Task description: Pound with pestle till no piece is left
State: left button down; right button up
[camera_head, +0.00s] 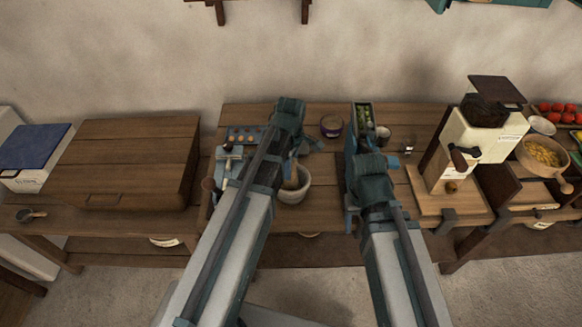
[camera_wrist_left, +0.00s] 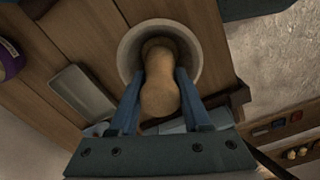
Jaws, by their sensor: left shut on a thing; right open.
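The pale mortar (camera_head: 296,193) stands on the wooden bench, partly behind my left arm. In the left wrist view the mortar (camera_wrist_left: 127,48) opens upward below the gripper. The wooden pestle (camera_head: 294,178) has its lower end inside it. My left gripper (camera_wrist_left: 158,86) is shut on the pestle (camera_wrist_left: 159,92), with one finger along each side. The pestle covers much of the mortar's inside, and I cannot tell whether pieces lie in it. My right gripper (camera_head: 351,212) is open and apart from the mortar, to its right over the bench.
A blue tray with orange rounds (camera_head: 243,136) lies behind the left arm. A purple jar (camera_head: 331,127) and a narrow box of green things (camera_head: 364,116) stand at the back. A large wooden box (camera_head: 130,163) stands left, a grinder (camera_head: 480,132) right.

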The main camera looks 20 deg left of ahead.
pick_arm(q)
jog(key=shift+r+p, duration=2.3)
jog(key=shift+f, duration=0.2)
jog(key=shift+f+b, duration=0.65)
jog(key=shift+b, duration=0.25)
notch_tip(320, 180, down, 3)
jog(key=b, duration=0.3)
jog(key=shift+f, duration=0.1)
jog(key=shift+r+p, duration=2.3)
jog(key=shift+r, duration=0.1)
jog(key=shift+f, duration=0.15)
jog(key=shift+f+b, duration=0.65)
jog(key=shift+b, duration=0.15)
